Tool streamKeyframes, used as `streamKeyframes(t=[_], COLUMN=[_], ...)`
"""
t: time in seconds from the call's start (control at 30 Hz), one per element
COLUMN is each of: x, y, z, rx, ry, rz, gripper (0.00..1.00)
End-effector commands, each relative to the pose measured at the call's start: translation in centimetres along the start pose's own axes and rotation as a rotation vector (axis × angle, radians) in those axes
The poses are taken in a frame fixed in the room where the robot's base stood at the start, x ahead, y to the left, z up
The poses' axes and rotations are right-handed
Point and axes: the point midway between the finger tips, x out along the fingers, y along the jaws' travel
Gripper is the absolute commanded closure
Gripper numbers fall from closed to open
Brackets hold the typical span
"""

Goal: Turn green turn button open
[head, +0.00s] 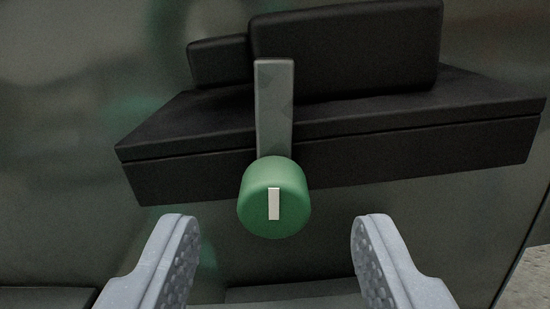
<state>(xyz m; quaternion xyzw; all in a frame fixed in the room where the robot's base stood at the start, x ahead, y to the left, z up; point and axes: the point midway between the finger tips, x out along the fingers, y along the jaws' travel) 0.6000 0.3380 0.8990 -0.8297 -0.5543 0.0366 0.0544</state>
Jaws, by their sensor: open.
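The green turn button (274,198) is a round knob with a white mark on its face, and the mark stands upright. A grey flat bar (274,105) reaches up from behind the knob and lies across the front of a black box-like part. My gripper (275,245) is open, with one grey finger to the left of the knob and one to the right. Both fingers are apart from the knob, and their tips show lower in the picture than the knob's middle. Nothing is between the fingers at their tips.
The black part (420,155) juts out behind the knob, with a black block (345,50) on top and a smaller one beside it. A dark, shiny panel (60,80) lies behind. A panel edge and lighter ground (530,275) show at lower right.

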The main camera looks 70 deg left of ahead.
Motion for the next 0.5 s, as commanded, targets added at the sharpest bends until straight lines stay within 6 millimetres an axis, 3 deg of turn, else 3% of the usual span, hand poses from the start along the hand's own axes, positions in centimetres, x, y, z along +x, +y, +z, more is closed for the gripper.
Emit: streamKeyframes(t=[0.2,0.5], x=[2.4,3.5], y=[-0.1,-0.1], z=[0.1,0.0], rx=[0.001,0.002], ry=[0.002,0.000], rz=[-0.002,0.000], gripper=[0.52,0.52])
